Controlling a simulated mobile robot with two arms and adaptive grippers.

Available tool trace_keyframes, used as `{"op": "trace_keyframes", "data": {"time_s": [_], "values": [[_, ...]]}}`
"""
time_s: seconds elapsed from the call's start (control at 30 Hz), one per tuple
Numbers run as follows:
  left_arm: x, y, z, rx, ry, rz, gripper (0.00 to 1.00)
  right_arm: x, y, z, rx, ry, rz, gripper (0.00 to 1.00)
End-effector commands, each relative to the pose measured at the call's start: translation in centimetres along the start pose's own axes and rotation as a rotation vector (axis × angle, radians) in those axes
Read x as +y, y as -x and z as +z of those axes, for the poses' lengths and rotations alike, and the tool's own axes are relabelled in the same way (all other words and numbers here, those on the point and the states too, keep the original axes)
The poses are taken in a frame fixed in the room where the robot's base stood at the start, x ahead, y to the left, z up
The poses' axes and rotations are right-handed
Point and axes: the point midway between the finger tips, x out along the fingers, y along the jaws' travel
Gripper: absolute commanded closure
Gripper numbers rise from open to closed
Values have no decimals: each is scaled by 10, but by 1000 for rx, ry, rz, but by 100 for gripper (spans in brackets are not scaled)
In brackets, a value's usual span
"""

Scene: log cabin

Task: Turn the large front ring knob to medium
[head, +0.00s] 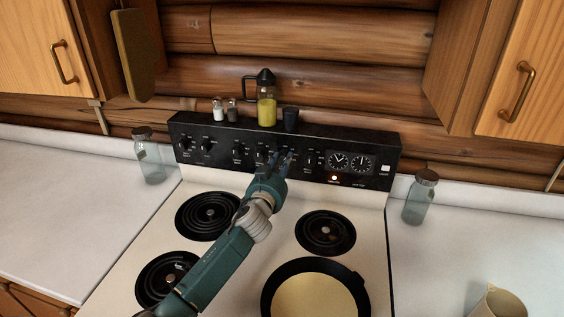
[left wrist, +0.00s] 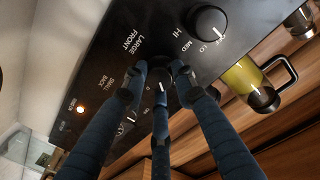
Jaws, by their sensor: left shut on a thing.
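The black control panel (head: 360,178) stands upright along the back of the stove and carries a row of knobs. My left gripper (head: 280,160) reaches the panel right of the middle, shut on a dark knob. In the left wrist view the blue fingers (left wrist: 160,76) close around this knob (left wrist: 177,65), beside the printed words "LARGE FRONT". The fingers hide most of the knob, so I cannot tell its setting. A neighbouring knob (left wrist: 209,21) with HI, MED and LO marks is free. My right gripper is out of view.
An oil bottle (head: 267,111), two shakers (head: 225,109) and a dark cup (head: 291,119) stand on top of the panel. An orange light (head: 334,178) glows on it. A pan (head: 314,296) sits on the front right burner. Glass jars (head: 420,197) stand on both counters.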

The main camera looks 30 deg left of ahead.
Motion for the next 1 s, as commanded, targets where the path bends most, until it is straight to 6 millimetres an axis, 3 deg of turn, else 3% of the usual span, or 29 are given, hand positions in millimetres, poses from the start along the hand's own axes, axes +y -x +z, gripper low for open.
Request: {"op": "trace_keyframes", "data": {"time_s": [0.03,0.6,1.0], "values": [[-3,-1,-9,12,-43,-5,99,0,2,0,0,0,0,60],[-1,-2,-11,-8,-564,-13,99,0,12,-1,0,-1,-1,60],[1,-2,-11,-16,-781,-16,99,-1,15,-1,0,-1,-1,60]]}}
